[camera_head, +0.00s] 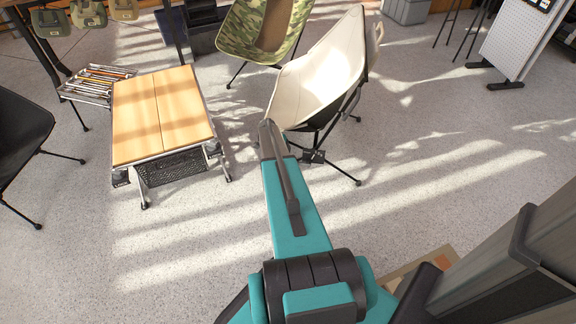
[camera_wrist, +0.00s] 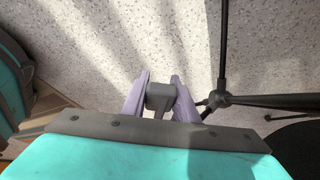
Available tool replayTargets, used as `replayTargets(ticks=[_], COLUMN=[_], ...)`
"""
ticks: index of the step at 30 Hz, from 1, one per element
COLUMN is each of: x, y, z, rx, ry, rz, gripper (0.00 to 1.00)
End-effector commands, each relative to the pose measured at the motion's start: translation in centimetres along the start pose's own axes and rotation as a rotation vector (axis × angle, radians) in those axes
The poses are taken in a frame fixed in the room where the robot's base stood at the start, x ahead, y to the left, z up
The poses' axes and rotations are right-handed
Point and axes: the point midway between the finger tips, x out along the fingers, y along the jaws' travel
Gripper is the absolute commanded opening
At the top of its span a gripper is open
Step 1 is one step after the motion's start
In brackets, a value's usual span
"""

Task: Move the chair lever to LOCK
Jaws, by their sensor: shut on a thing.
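The cream camp chair (camera_head: 318,82) with dark legs stands at the centre of the head view. My gripper (camera_head: 268,132) is at its lower left front edge, with the arm reaching up from the bottom. In the wrist view my gripper (camera_wrist: 160,86) has its two purple-grey fingers on either side of a small grey block, the chair lever's grip (camera_wrist: 160,97), and is shut on it. A black leg joint (camera_wrist: 222,99) with thin rods is just right of the fingers. The lever is hidden in the head view. No LOCK mark is readable.
A wooden-topped table (camera_head: 160,112) stands to the left on grey speckled floor. A camouflage chair (camera_head: 262,32) is behind the cream one, and a black chair (camera_head: 20,130) is at the left edge. Open floor lies between the table and the cream chair.

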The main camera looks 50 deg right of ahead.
Motion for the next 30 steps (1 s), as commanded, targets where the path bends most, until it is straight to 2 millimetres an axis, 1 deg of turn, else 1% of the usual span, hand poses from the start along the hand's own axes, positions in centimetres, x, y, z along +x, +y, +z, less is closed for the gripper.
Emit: replayTargets(ticks=[1, 9, 21, 22, 24, 25, 30], x=[0.21, 0.60, 0.55, 0.54, 0.54, 0.54, 0.54], y=[-0.36, -0.11, 0.10, 0.11, 0.13, 0.14, 0.18], z=[0.10, 0.31, 0.48, 0.49, 0.51, 0.51, 0.52], rx=[0.000, -0.004, -0.007, -0.007, -0.007, -0.007, -0.007], ry=[0.022, 0.085, 0.089, 0.089, 0.089, 0.089, 0.089], rz=[-0.006, -0.007, -0.005, -0.005, -0.004, -0.004, -0.003], gripper=[0.12, 0.12, 0.12, 0.32, 0.43, 0.45, 0.45])
